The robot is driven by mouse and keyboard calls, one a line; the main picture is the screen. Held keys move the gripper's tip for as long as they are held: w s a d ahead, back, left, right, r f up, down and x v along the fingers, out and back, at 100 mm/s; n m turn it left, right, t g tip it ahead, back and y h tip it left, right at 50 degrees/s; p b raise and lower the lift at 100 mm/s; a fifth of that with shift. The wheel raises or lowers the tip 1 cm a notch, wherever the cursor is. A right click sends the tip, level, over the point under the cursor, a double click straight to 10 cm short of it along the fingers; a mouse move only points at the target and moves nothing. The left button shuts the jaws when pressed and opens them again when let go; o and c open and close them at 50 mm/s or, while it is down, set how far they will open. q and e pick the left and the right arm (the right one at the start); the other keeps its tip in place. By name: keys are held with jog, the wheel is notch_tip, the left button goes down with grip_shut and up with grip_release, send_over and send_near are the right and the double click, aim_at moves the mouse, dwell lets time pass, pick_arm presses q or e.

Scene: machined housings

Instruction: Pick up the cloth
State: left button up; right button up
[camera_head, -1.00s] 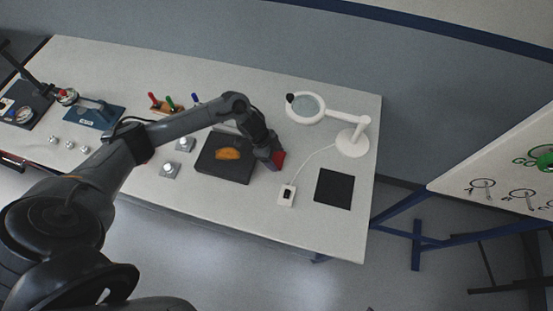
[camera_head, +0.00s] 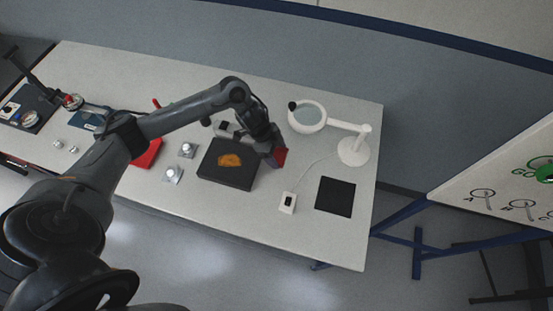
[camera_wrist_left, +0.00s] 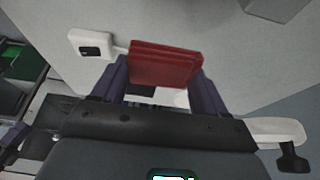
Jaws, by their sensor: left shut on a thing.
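The cloth (camera_wrist_left: 165,63) is a red, folded, ridged piece, seen in the left wrist view between the two dark fingers. My left gripper (camera_wrist_left: 160,82) is shut on it. In the head view the cloth (camera_head: 281,157) shows as a small red patch at the tip of my left gripper (camera_head: 276,152), to the right of a black box. Its height above the table is hard to tell. My right gripper is not in view.
A black box (camera_head: 212,172) bears an orange piece (camera_head: 230,160). A white magnifier lamp (camera_head: 352,151), a small white switch box (camera_head: 288,203) and a black mat (camera_head: 335,197) are to the right. A red item (camera_head: 149,154) lies partly behind my arm.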

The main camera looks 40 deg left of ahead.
pick_arm(q)
notch_tip(320, 180, up, 9)
notch_tip(320, 180, up, 11)
jog(key=p, duration=0.4)
send_over(277, 154)
jog(key=shift+s+f, duration=0.1)
jog(key=shift+s, duration=0.1)
jog(key=o, duration=0.5)
jog(key=c, duration=0.4)
